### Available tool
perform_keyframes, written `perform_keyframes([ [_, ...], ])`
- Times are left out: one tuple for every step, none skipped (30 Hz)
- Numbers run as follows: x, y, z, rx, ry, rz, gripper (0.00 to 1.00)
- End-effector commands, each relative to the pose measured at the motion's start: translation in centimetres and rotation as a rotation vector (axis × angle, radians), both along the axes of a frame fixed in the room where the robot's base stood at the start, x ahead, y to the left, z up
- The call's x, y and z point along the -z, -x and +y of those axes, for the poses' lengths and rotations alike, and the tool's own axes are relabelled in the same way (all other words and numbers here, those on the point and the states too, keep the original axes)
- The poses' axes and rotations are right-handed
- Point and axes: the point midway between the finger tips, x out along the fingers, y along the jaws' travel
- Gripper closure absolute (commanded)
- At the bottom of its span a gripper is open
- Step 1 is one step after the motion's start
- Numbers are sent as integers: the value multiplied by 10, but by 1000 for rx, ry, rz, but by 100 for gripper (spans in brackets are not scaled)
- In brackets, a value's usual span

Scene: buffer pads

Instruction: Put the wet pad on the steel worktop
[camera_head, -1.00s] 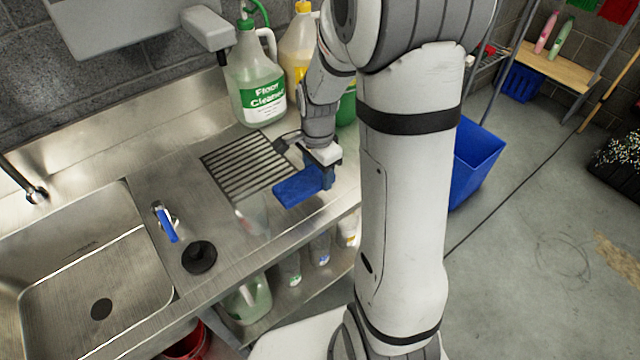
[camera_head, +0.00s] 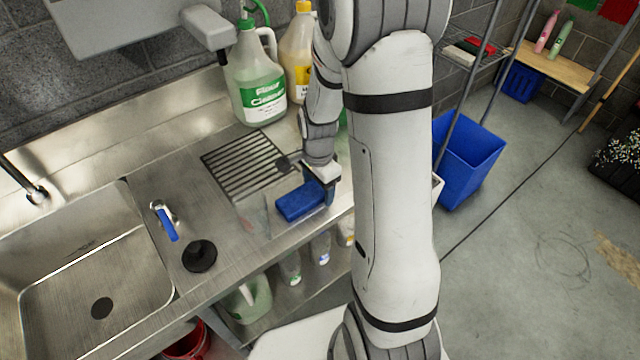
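The blue pad (camera_head: 301,202) is at the front of the steel worktop (camera_head: 225,235), to the right of and in front of the dark slotted drain grate (camera_head: 247,163). It lies almost level, low over or on the steel; I cannot tell if it touches. My gripper (camera_head: 323,190) points down at the pad's right end, with its fingers on that end. The fingertips are partly hidden by the pad. Whether the pad is wet does not show clearly.
A sink (camera_head: 95,265) with a blue-handled tap (camera_head: 165,222) and a black round stopper (camera_head: 199,256) lie to the left. A floor cleaner jug (camera_head: 258,80) and a yellow-capped jug (camera_head: 298,50) stand behind. A blue bin (camera_head: 468,160) stands on the floor at right.

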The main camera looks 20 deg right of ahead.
Motion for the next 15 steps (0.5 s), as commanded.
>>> perform_keyframes([
  [0,0,0,0,0,0,28],
  [0,0,0,0,0,0,25],
  [0,0,0,0,0,0,22],
  [0,0,0,0,0,0,22],
  [0,0,0,0,0,0,22],
  [0,0,0,-1,0,0,22],
  [0,0,0,-1,0,0,22],
  [0,0,0,-1,0,0,22],
  [0,0,0,-1,0,0,22],
  [-1,0,0,-1,0,0,22],
  [-2,0,0,-1,0,0,22],
  [-4,0,0,-1,0,0,22],
  [-6,0,0,-1,0,-1,22],
  [-8,-1,0,-1,0,-3,22],
  [-13,-1,0,-1,0,-5,22],
])
